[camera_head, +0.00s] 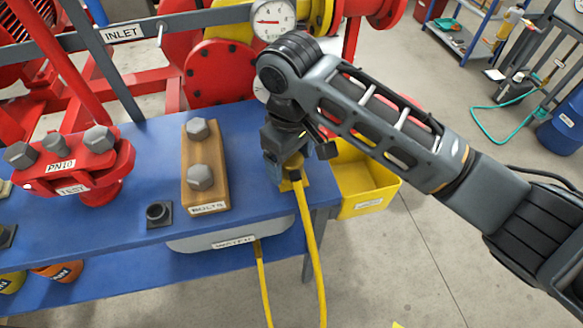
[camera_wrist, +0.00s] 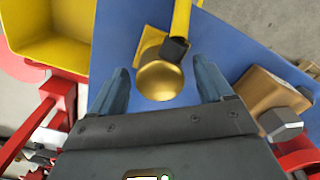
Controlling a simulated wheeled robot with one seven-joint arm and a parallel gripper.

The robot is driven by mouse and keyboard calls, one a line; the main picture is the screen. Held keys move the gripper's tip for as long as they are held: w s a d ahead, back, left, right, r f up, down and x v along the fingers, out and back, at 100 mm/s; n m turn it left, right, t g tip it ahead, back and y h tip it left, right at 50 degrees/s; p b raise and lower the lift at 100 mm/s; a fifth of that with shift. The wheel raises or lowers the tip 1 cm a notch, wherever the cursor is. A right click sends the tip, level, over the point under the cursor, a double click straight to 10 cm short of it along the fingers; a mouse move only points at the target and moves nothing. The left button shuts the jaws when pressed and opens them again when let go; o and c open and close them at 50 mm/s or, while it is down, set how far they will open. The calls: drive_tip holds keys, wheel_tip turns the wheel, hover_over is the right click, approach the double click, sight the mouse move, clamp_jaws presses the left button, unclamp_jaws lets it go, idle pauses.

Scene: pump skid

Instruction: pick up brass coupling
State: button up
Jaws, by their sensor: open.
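The brass coupling (camera_wrist: 160,80) shows in the wrist view as a round gold end, with a black collar and a yellow hose running from it. It sits by a yellow square patch on the blue bench. My gripper (camera_wrist: 163,88) is open, with one finger on each side of the coupling and gaps visible on both sides. In the head view my gripper (camera_head: 283,165) points down over the bench's right end. Only a little of the coupling (camera_head: 292,162) shows there, the rest being hidden by my gripper.
A wooden bolt block (camera_head: 190,183) stands left of my gripper; a red flange (camera_head: 110,165) is farther left. A yellow bin (camera_head: 350,165) is just right of the bench (camera_head: 240,130). The yellow hose (camera_head: 309,235) hangs over the front edge. A gauge (camera_head: 272,20) is behind.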

sight(291, 159)
drive_tip(key=shift+c, duration=0.2)
drive_tip(key=c, duration=1.2)
drive_tip(key=shift+r, duration=0.1)
drive_tip(key=shift+r, duration=0.4)
wheel_tip(291, 159, up, 3)
drive_tip(key=shift+s+d+r+b, duration=0.1)
drive_tip(key=shift+s+r+b, duration=0.1)
drive_tip(key=shift+b, duration=0.1)
drive_tip(key=s+d+r+p, duration=0.2)
drive_tip(key=s+d+r, duration=0.4)
drive_tip(key=s, duration=0.2)
drive_tip(key=shift+d, duration=0.15)
drive_tip(key=shift+s+d+r, duration=0.3)
drive_tip(key=shift+s+r, duration=0.05)
drive_tip(key=shift+s, duration=0.1)
